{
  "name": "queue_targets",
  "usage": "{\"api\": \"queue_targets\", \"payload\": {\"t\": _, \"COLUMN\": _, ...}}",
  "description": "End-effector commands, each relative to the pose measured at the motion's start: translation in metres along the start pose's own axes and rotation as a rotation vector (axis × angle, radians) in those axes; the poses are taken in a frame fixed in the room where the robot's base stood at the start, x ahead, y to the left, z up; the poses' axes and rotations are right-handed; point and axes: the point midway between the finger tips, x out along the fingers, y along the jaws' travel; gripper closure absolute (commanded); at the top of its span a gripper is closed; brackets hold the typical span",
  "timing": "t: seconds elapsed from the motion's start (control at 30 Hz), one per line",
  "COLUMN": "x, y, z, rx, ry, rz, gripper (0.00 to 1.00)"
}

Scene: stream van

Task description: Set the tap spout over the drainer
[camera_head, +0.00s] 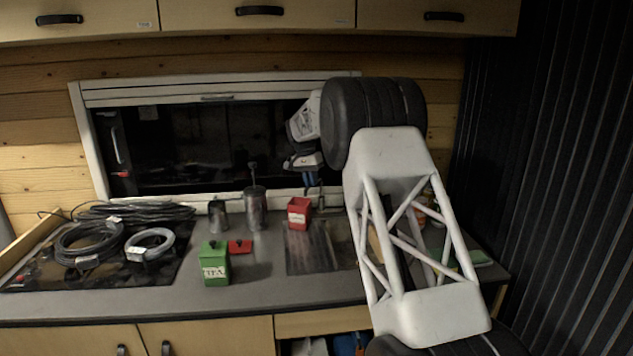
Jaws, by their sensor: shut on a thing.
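My gripper (310,180) points down in front of the window, above the back of the counter. Its blue fingers are shut on the tap spout, which is small and dark here and mostly hidden by the fingers and my arm. The drainer (308,262) is a dark, ribbed metal area set in the counter, below and in front of my gripper. My arm hides the area to the right of the drainer. I cannot tell exactly where the spout's end points.
A red tin (299,214) stands at the drainer's back edge. A green tea tin (215,264), a red lid (240,246) and metal canisters (255,210) stand left of it. Coiled cables (90,244) lie at far left. Cupboards (260,20) hang above.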

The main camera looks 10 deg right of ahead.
Motion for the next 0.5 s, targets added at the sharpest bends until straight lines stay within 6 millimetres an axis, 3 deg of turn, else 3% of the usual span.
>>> {"api": "queue_targets", "payload": {"t": 0.5, "x": -0.005, "y": -0.016, "z": -0.004, "rx": 0.213, "ry": -0.039, "rz": -0.003, "gripper": 1.00}}
